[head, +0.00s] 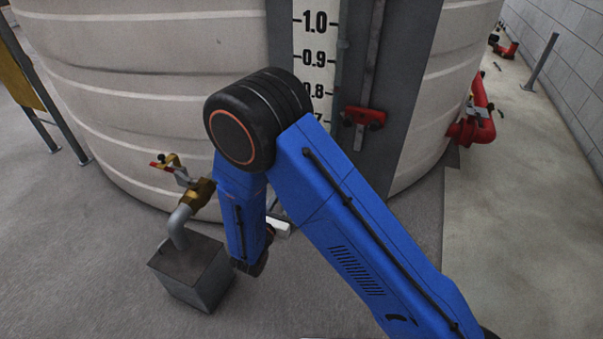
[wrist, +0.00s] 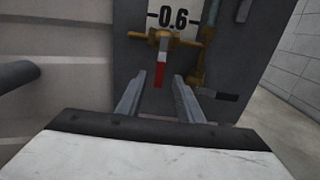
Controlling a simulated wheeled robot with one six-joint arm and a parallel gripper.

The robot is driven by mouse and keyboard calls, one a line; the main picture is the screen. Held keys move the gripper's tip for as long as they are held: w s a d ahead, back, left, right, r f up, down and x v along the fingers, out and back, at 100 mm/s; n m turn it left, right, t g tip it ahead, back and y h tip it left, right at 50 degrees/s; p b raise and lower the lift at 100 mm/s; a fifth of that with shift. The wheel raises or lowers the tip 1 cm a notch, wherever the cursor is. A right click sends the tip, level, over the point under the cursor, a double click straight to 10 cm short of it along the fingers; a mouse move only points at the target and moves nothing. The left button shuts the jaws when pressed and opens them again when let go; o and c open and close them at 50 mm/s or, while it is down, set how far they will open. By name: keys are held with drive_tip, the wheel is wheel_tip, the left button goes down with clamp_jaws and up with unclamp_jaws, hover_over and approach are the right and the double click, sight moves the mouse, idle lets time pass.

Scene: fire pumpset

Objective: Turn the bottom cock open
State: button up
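In the wrist view, a brass cock (wrist: 157,37) sits below the 0.6 mark on the grey gauge board. Its lever (wrist: 160,70), red with a white end, hangs straight down. My gripper (wrist: 160,77) is open, with one finger on each side of the lever's lower end in the picture. A gap shows on both sides, and I cannot tell whether the lever is between the fingers or beyond them. In the head view, my blue arm hides this cock and my gripper's fingers.
A brass pipe with a dark handle (wrist: 215,94) is right of my fingers. The pale tank (head: 150,90) stands behind the arm. Left are a brass valve (head: 198,193) and a grey box (head: 190,275). A red clamp (head: 363,117) is on the board.

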drive_tip(key=x, duration=1.2)
drive_tip(key=shift+w, duration=0.35)
drive_tip(key=shift+d, duration=0.15)
clamp_jaws()
